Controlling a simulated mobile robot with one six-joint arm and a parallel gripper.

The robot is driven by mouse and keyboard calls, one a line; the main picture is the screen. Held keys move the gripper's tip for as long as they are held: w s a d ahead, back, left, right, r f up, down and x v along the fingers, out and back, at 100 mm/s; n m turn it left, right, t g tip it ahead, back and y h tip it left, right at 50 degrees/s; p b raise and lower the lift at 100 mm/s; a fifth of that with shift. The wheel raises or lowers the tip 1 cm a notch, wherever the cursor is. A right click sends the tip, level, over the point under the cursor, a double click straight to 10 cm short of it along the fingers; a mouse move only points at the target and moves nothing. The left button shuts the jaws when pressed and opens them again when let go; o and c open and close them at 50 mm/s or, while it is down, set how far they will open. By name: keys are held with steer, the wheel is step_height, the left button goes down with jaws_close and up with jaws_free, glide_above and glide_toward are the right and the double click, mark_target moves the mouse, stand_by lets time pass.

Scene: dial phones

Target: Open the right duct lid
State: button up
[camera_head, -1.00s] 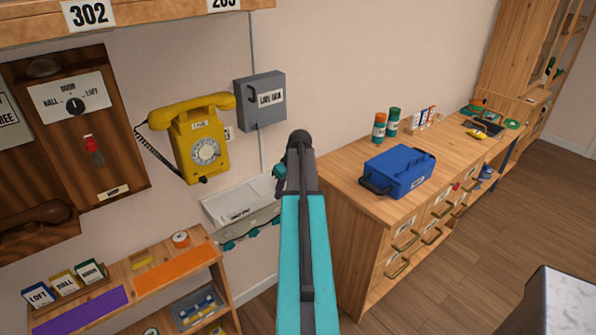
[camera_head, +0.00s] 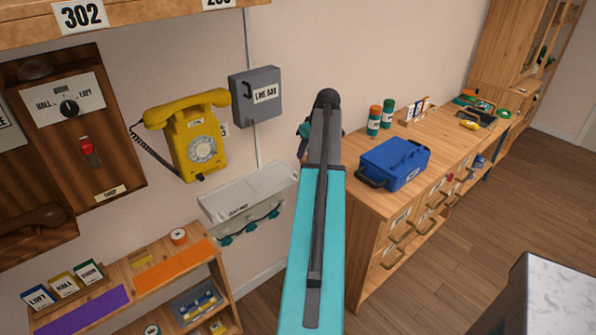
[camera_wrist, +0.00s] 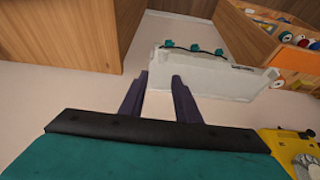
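The white duct (camera_head: 270,190) is mounted low on the wall, below and right of the yellow phone. It has a labelled white face, with teal plugs (camera_head: 225,240) and a dark cable along its underside. In the wrist view, which looks upside down, the duct (camera_wrist: 220,78) lies just beyond my fingertips, its plugs at the top. I cannot tell whether its lid is open or shut. My gripper (camera_wrist: 160,82) has two dark fingers apart with nothing visible between them. In the head view, my gripper is mostly hidden behind my teal arm; contact with the duct is unclear.
The yellow phone (camera_head: 197,140) and grey line box (camera_head: 258,97) are on the wall above the duct. A wooden shelf (camera_head: 215,275) stands at lower left. A drawer cabinet (camera_head: 365,235) with a blue toolbox (camera_head: 394,163) stands to the right.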

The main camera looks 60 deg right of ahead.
mark_target(296, 173)
steer(key=shift+p+x, duration=1.95)
steer(key=shift+x, duration=4.75)
jaws_close()
